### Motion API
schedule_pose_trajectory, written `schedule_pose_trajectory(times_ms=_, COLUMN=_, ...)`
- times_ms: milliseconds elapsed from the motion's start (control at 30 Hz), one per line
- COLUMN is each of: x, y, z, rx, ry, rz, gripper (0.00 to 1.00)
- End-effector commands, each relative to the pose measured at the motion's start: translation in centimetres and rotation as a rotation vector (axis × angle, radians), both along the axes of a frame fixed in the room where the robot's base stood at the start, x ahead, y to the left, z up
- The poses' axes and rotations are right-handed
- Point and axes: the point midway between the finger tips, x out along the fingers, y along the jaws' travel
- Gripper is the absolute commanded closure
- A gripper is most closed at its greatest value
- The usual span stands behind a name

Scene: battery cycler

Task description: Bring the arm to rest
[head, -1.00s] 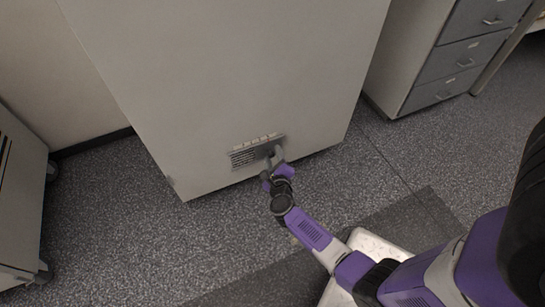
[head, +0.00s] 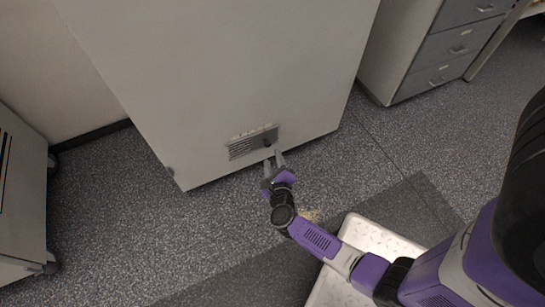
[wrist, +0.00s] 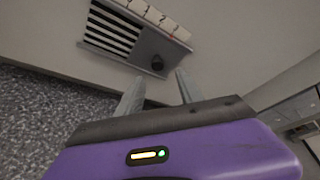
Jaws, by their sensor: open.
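My gripper (head: 273,160) is open and empty, low in front of the battery cycler cabinet (head: 230,80). In the wrist view its two grey fingers (wrist: 157,88) stand apart with nothing between them. Just beyond the fingertips is a panel on the cabinet with a black slotted grille (wrist: 110,28) and a dark round knob (wrist: 157,62). The fingers are apart from the knob. In the head view the panel (head: 253,143) sits near the bottom of the cabinet front.
A grey drawer unit (head: 445,50) stands at the right, and another cabinet (head: 20,190) on casters at the left. Speckled floor (head: 120,220) lies open between them. A darker floor strip (head: 250,275) runs near my base.

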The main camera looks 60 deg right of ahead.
Motion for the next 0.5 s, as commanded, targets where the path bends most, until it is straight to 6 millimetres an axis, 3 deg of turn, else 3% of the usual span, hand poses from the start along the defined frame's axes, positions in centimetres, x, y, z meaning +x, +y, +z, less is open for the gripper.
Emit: schedule_pose_trajectory(times_ms=500, x=0.06, y=0.01, z=-0.04, rx=-0.013, ry=0.017, rz=0.008, gripper=0.56)
